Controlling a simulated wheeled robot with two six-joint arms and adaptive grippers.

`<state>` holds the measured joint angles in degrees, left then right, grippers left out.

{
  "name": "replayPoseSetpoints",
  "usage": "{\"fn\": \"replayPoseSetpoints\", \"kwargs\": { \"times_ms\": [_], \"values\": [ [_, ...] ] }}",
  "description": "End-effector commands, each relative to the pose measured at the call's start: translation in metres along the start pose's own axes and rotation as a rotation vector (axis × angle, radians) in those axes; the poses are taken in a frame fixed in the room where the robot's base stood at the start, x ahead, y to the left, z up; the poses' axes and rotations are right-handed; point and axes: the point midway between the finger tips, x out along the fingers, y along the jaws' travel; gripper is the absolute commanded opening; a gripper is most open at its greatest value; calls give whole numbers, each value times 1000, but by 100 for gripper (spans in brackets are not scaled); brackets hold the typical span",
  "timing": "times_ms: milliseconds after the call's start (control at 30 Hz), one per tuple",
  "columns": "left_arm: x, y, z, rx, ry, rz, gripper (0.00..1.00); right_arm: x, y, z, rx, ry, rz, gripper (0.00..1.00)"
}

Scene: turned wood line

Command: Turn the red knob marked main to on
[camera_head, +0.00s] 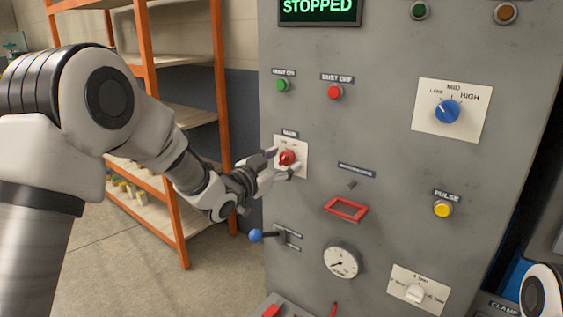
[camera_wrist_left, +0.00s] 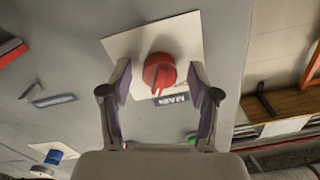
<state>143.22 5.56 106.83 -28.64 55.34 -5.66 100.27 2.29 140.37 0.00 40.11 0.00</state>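The red knob (camera_head: 287,157) sits on a white square plate (camera_head: 301,146) on the grey cabinet front, with a small dark label above it. My left gripper (camera_head: 282,164) is at the knob, its fingers spread. In the left wrist view the red knob (camera_wrist_left: 159,71) shows between the two open fingertips (camera_wrist_left: 159,78), with a gap visible on both sides. The label reading MAIN (camera_wrist_left: 171,100) is partly legible there. My right gripper is not in view.
A blue-tipped lever (camera_head: 257,236) sticks out below my left gripper. Green (camera_head: 282,85) and red (camera_head: 335,92) buttons lie above the knob, and a red frame (camera_head: 346,209) below right. The display (camera_head: 320,8) reads STOPPED. Orange shelving (camera_head: 150,80) stands behind my left arm.

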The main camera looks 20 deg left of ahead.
Motion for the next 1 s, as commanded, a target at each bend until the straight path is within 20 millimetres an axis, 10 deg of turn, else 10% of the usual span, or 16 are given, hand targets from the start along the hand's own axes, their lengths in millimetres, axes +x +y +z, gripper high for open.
{"fn": "replayPoseSetpoints", "kwargs": {
  "times_ms": [167, 633, 1000],
  "values": [
    [-9, -1, 0, -2, 0, -1, 61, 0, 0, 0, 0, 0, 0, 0],
    [-112, -1, 0, -5, 1, -2, 61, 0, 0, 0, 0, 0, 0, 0],
    [-121, 0, 0, 1, 0, 0, 61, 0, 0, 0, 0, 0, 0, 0]
  ]
}}
